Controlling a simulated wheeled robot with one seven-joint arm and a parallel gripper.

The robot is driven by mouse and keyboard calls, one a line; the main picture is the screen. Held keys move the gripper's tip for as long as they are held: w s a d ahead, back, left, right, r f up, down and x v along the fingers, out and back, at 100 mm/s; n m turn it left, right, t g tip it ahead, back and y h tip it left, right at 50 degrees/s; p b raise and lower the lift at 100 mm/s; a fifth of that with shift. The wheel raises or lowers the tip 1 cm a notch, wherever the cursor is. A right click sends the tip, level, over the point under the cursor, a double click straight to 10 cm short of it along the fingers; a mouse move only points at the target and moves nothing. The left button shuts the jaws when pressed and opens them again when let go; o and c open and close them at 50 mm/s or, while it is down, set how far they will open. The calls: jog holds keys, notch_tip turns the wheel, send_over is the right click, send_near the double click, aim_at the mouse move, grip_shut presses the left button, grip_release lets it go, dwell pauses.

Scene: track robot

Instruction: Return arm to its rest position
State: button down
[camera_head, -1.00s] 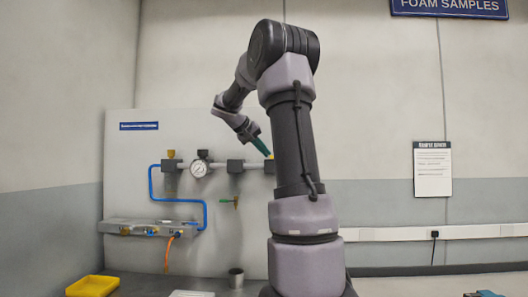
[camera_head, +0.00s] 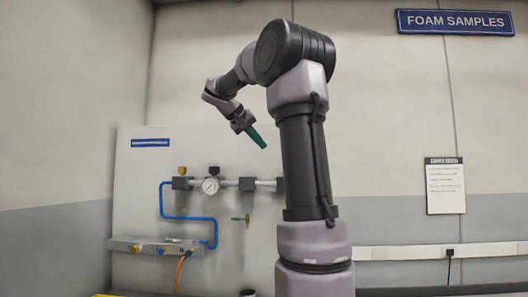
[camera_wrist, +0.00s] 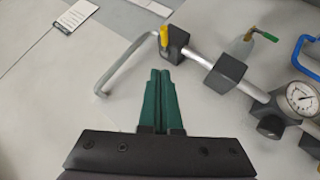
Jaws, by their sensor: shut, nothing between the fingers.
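My gripper (camera_head: 257,137) has green fingers and is raised in front of the upper part of a grey panel, above a pipe with a gauge. In the wrist view the two green fingers (camera_wrist: 160,75) lie side by side, closed together, with nothing between them. My arm is bent over at the top, and the gripper points down and to the right in the head view. In the wrist view the fingertips appear near a bent grey tube; their distance from it cannot be told.
The panel (camera_head: 140,200) carries a round gauge (camera_head: 210,186), a blue hose (camera_head: 163,205), a yellow-handled fitting (camera_wrist: 164,37) and a green-handled valve (camera_wrist: 262,34). A grey manifold (camera_head: 125,245) juts out below.

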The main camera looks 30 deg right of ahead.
jog(key=shift+s+a+r, duration=0.1)
jog(key=shift+a+r, duration=0.05)
jog(key=shift+a, duration=0.15)
jog(key=s+a+f+n+t+y, duration=0.2)
jog(key=s+a+f+t+y, duration=0.2)
jog(key=s+a+f+y, duration=0.8)
jog(key=s+a+f, duration=1)
jog(key=a, duration=0.1)
jog(key=shift+f+t, duration=0.3)
jog(key=shift+s, duration=0.1)
